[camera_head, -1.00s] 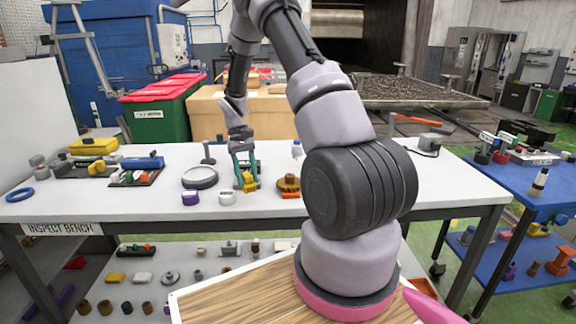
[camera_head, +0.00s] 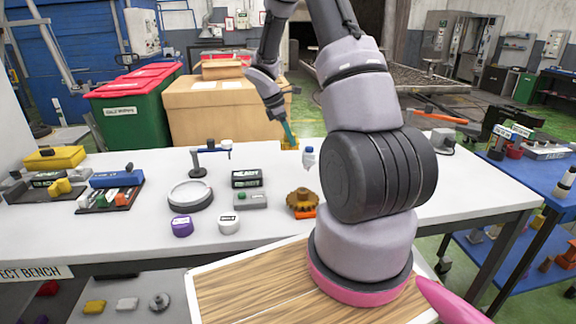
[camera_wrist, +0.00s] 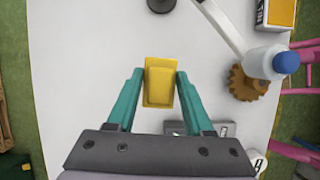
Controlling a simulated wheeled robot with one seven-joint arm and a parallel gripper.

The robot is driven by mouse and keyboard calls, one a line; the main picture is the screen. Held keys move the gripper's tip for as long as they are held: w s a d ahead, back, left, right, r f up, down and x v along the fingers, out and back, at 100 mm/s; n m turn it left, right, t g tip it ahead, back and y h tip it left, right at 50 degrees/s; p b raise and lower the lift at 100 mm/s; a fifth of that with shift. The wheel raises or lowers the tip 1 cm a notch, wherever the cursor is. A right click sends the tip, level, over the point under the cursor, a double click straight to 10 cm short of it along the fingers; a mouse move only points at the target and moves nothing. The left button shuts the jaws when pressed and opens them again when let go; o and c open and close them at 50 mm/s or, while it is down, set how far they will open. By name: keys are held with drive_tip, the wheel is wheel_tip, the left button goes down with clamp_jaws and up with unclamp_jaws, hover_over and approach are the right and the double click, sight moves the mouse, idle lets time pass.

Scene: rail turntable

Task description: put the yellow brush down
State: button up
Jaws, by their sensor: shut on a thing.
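The yellow brush (camera_wrist: 159,83) is between the teal fingers of my gripper (camera_wrist: 159,74) in the wrist view, with white bench top around it. My gripper is shut on it. In the head view the brush (camera_head: 290,144) shows small below my gripper (camera_head: 288,132), near the far edge of the white inspect bench (camera_head: 120,228). I cannot tell whether the brush touches the bench. The underside of the brush is hidden.
A white bottle with a blue cap (camera_head: 309,158) and a brown gear (camera_head: 302,199) stand close by on the right. A grey stand (camera_head: 198,165), a round dish (camera_head: 190,195) and small boxes (camera_head: 247,179) lie to the left.

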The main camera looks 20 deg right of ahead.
sight(290, 149)
drive_tip(key=f, duration=0.5)
drive_tip(key=shift+w+d+f, duration=0.15)
drive_tip(key=shift+w+f, duration=0.05)
drive_tip(key=shift+w, duration=0.1)
drive_tip(key=shift+f, duration=2.15)
drive_tip(key=shift+f, duration=0.15)
drive_tip(key=o, duration=1.2)
